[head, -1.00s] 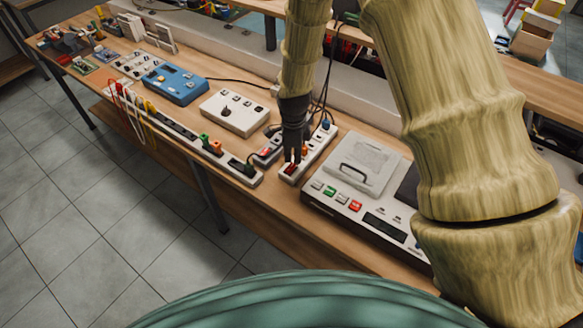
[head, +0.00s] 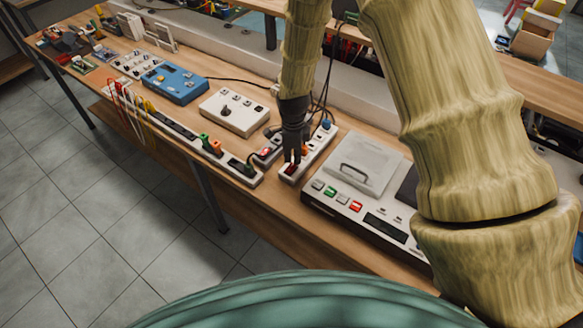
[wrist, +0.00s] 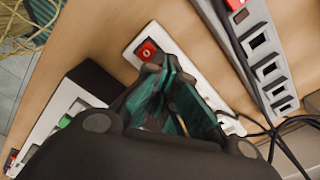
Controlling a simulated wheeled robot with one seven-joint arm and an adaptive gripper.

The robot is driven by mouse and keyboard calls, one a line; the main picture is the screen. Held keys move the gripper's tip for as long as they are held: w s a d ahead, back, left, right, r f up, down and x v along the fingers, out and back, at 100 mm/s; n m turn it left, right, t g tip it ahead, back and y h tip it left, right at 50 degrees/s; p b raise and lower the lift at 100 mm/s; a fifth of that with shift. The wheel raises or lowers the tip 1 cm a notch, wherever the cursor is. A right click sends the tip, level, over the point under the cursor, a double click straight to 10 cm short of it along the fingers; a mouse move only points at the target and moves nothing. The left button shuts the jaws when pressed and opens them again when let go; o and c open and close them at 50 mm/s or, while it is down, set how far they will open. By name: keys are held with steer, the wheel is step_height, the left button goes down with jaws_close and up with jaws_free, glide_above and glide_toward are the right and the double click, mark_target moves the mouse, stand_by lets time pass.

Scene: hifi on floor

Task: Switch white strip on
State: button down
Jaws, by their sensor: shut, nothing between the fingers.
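The white strip (head: 318,150) lies on the wooden bench, with plugs and cables toward its far end. Its red rocker switch (head: 291,169) is at the near end; it also shows in the wrist view (wrist: 147,50). My gripper (head: 292,160) is shut and empty, pointing down over the strip's near end. In the wrist view the fingertips (wrist: 163,66) are right beside the switch; I cannot tell whether they touch it. The fingers hide part of the strip behind them. I cannot tell whether the switch is on or off.
A grey strip (wrist: 262,55) with its own red switch lies close beside the white one. A white device with a lid (head: 362,163) stands just right. A white box with a knob (head: 234,112) and a blue box (head: 175,83) stand left. Cables (head: 322,100) hang behind my gripper.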

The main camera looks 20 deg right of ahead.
mark_target(294, 164)
steer(key=shift+f+b, duration=0.45)
steer(key=shift+f, duration=0.6)
stand_by(0.7)
steer(key=shift+r, duration=0.1)
steer(key=shift+w+r+p, duration=0.1)
steer(key=shift+r+p, duration=0.4)
steer(key=shift+r, duration=0.1)
steer(key=shift+r+p, duration=1.85)
steer(key=shift+r, duration=1)
steer(key=shift+d, duration=0.1)
